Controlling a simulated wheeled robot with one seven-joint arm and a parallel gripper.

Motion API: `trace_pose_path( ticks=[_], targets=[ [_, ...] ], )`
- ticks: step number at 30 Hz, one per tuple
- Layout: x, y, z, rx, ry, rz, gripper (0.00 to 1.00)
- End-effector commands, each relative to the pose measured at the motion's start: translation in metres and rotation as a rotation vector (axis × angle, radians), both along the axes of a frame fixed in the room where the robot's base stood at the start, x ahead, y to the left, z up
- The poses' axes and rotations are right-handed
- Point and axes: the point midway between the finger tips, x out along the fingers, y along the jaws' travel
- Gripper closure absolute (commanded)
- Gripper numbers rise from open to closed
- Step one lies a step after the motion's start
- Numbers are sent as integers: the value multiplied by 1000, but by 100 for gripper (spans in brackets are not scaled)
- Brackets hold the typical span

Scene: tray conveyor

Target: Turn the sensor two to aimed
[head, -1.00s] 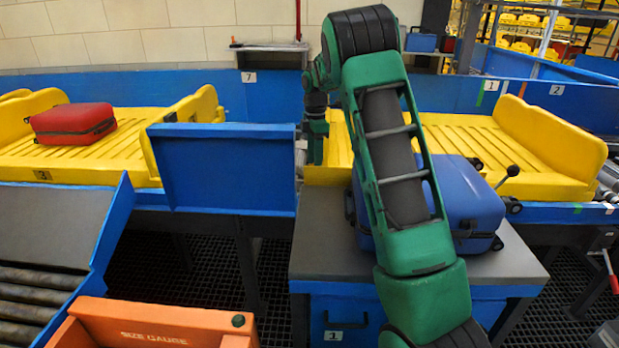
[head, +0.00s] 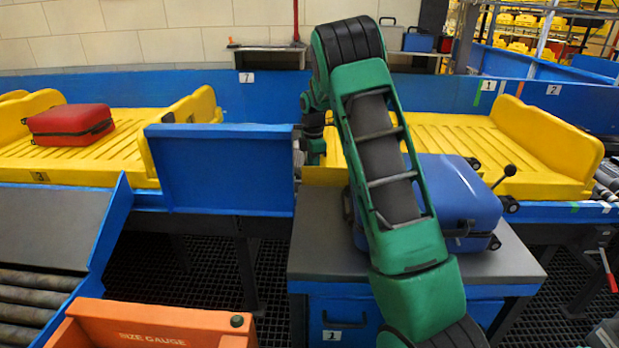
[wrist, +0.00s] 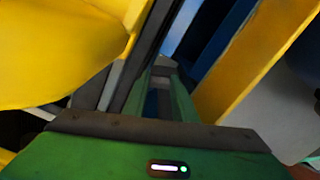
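My gripper (head: 313,146) is at the gap between the yellow trays, just past the right end of the blue panel. It is small and partly hidden in the head view. In the wrist view, its green body fills the bottom edge and two green finger-like parts (wrist: 164,92) run forward with a dark gap between them. A small grey piece shows by their far end, too unclear to name. I cannot tell whether the fingers touch or hold anything. I cannot make out sensor two or its aim in either view.
The blue panel (head: 222,170) stands left of my gripper. A yellow tray (head: 455,140) lies right, another with a red suitcase (head: 70,123) left. A blue suitcase (head: 450,205) rests on the grey-topped stand (head: 315,240) below my arm. An orange size gauge (head: 150,325) is in front.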

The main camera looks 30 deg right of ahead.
Motion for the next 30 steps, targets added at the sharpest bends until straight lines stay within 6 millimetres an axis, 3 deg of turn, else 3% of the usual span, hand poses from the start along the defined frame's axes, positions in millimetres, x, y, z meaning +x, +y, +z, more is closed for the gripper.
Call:
trace_pose_path(
  ticks=[5, 18, 28, 29, 30],
  targets=[
    [3, -1, 2, -3, -11, -16, 97],
    [4, -1, 3, -5, -17, -340, 97],
    [5, 0, 4, -5, -18, -358, 97],
    [5, 0, 4, -5, -18, -358, 73],
    [5, 0, 4, -4, -19, -358, 63]
  ],
)
